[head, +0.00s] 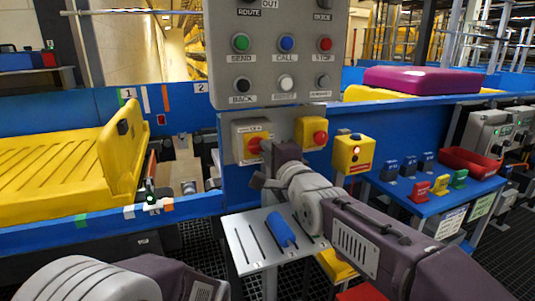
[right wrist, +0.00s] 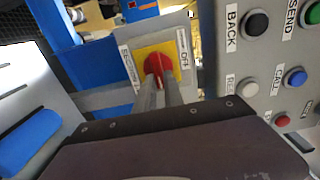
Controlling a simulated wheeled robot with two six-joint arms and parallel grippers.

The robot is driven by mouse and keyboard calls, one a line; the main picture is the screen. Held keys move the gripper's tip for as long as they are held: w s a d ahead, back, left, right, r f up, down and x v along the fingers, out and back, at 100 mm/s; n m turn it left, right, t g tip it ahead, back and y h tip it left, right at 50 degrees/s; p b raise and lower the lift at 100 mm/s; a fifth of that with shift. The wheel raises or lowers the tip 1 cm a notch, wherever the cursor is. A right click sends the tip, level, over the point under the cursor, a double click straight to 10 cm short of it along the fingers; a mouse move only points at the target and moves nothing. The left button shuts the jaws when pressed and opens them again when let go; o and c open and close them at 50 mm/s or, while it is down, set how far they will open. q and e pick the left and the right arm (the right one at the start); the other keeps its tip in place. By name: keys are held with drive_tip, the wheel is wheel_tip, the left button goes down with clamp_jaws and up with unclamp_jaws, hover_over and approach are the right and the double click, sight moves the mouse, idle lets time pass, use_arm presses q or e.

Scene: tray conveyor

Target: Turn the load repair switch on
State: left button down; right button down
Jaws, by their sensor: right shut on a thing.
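The switch is a red rotary knob (head: 254,146) on a yellow plate (head: 242,130), mounted on a grey panel below the button box. My right gripper (head: 264,150) reaches it from the front and partly hides it. In the right wrist view the two fingers of my right gripper (right wrist: 158,90) are shut on the red knob (right wrist: 155,62). How far the knob is turned is hard to tell. My left arm shows at the lower left, its gripper out of view.
A second red knob on yellow (head: 319,137) sits just right, then a yellow button box (head: 353,152). The grey button box (head: 283,55) hangs above. A small shelf (head: 245,246) holding a blue cylinder (head: 281,230) lies below. A yellow tray (head: 122,165) is on the left conveyor.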

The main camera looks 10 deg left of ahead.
idle(0.4)
drive_tip(key=c, duration=1.4)
unclamp_jaws()
drive_tip(key=shift+c, duration=0.2)
drive_tip(key=v, duration=0.9)
